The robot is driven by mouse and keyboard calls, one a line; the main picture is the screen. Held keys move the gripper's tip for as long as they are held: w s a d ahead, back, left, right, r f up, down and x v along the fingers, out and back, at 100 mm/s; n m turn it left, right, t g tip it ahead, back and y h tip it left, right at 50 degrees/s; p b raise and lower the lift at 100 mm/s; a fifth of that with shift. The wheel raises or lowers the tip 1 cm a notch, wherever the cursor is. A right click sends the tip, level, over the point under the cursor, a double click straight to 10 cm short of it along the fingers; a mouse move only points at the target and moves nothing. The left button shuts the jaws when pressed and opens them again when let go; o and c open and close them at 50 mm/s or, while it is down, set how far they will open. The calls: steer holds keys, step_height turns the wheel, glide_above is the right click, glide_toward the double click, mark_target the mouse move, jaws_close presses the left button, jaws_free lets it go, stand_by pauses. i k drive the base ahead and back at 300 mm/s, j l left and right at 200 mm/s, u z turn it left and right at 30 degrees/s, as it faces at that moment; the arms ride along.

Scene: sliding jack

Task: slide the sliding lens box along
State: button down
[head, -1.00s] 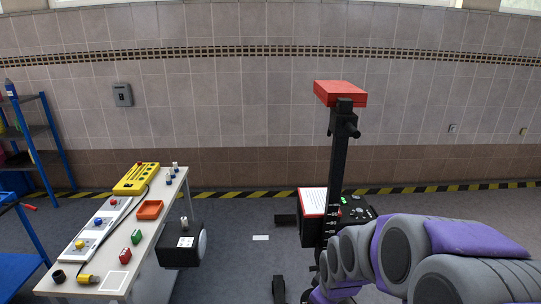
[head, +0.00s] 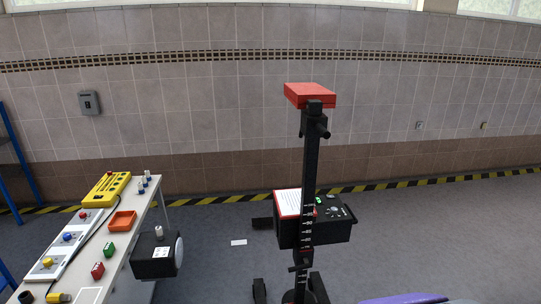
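A black box (head: 325,231) is mounted on a dark upright column (head: 310,160), which I take to be the sliding lens box. It has a white sheet with a red border (head: 292,203) and a panel with a green light on top. The column has white scale marks beside the box and a red block (head: 309,95) at its top. The column hides part of the box, and no lens shows on it. My gripper is out of view; only a purple part of my arm shows at the bottom edge, right of the column.
A workbench (head: 130,235) at left carries a yellow case (head: 107,189), an orange tray (head: 122,221) and small coloured parts. A black unit with a round pale face (head: 153,261) is at its right edge. The stand's dark feet spread on the floor. Floor at right is open.

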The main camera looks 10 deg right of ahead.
mark_target(328, 229)
steer(key=i+l+u, duration=0.15)
steer(key=l, duration=0.4)
steer(key=i+l+u, duration=0.15)
steer(key=i+l, duration=0.2)
steer(key=l, duration=0.25)
steer(key=i+l+u, duration=0.15)
steer(key=l, duration=0.45)
steer(key=i+l+u, duration=0.15)
steer(key=l, duration=0.45)
steer(key=i+l+u, duration=0.15)
steer(key=l, duration=0.5)
steer(key=i+l+u, duration=0.15)
steer(key=l, duration=0.55)
steer(key=i+l+u, duration=0.15)
steer(key=l, duration=0.5)
